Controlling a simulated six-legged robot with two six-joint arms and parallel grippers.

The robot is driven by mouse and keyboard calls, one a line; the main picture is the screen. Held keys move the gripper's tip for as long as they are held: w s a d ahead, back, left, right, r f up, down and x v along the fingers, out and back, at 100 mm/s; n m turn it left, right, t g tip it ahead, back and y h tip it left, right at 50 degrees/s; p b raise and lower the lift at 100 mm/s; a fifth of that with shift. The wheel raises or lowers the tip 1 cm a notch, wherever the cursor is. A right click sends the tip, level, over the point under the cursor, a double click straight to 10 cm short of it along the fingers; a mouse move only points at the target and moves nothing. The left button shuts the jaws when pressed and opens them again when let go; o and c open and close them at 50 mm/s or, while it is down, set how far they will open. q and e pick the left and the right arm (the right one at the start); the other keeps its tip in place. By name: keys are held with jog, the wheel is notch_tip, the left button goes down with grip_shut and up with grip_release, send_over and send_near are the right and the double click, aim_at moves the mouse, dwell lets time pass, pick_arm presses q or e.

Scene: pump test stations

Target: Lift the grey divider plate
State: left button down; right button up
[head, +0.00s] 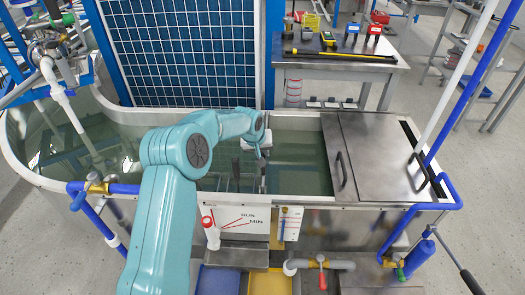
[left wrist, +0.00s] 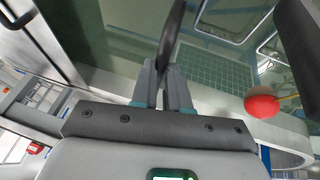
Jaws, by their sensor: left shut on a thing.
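My left arm reaches over the water tank (head: 75,180) from the front. My right gripper is in neither view.
A steel lid (head: 385,155) with a dark handle covers the tank's right end. A blue grid panel (head: 185,50) stands behind the tank. Blue pipes (head: 445,190) run along the right side.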

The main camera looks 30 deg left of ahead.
pick_arm(q)
notch_tip(320, 180, up, 11)
jog(key=p, duration=0.4)
jog(key=shift+p, duration=0.35)
jog(key=shift+w+a, duration=0.1)
jog(key=c, duration=1.2)
grip_release()
jog(key=shift+o, duration=0.4)
jog(key=shift+f, duration=0.15)
jog(key=v, duration=1.6)
jog(key=shift+r, duration=0.2)
